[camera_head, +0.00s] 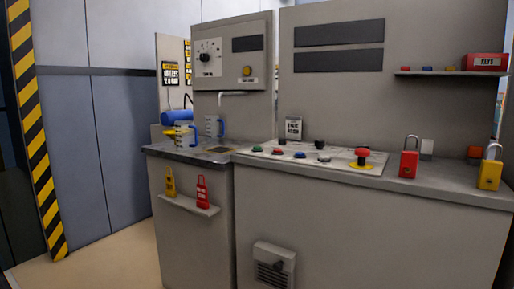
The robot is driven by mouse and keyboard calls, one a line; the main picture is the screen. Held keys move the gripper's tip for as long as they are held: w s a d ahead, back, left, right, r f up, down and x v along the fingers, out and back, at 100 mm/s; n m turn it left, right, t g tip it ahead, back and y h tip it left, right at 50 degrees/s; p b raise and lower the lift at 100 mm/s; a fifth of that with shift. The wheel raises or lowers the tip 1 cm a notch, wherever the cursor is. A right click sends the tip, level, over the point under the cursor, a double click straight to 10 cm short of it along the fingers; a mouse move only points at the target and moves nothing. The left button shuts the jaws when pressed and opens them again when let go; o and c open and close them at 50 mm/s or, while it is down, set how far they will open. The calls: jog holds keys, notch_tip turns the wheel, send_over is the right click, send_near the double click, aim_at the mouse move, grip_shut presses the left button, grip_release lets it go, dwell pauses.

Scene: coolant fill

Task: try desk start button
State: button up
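The grey desk (340,225) stands in the middle and right of the view, with a light sloping control panel (340,164) on its top. A small green button (257,149) sits at the panel's left end; its label cannot be read. To its right are a red button (277,151), a blue button (299,155) and a dark button (324,159). A large red mushroom button (362,154) on a yellow plate is at the right end. Dark knobs (320,144) sit along the back. My gripper is not in view.
A red padlock (409,164) and a yellow padlock (489,174) stand right of the panel. A small sign (294,129) stands behind it. Left is a lower counter (190,154) with jugs (184,134) under a dial cabinet (231,65). Floor (105,262) is clear at lower left.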

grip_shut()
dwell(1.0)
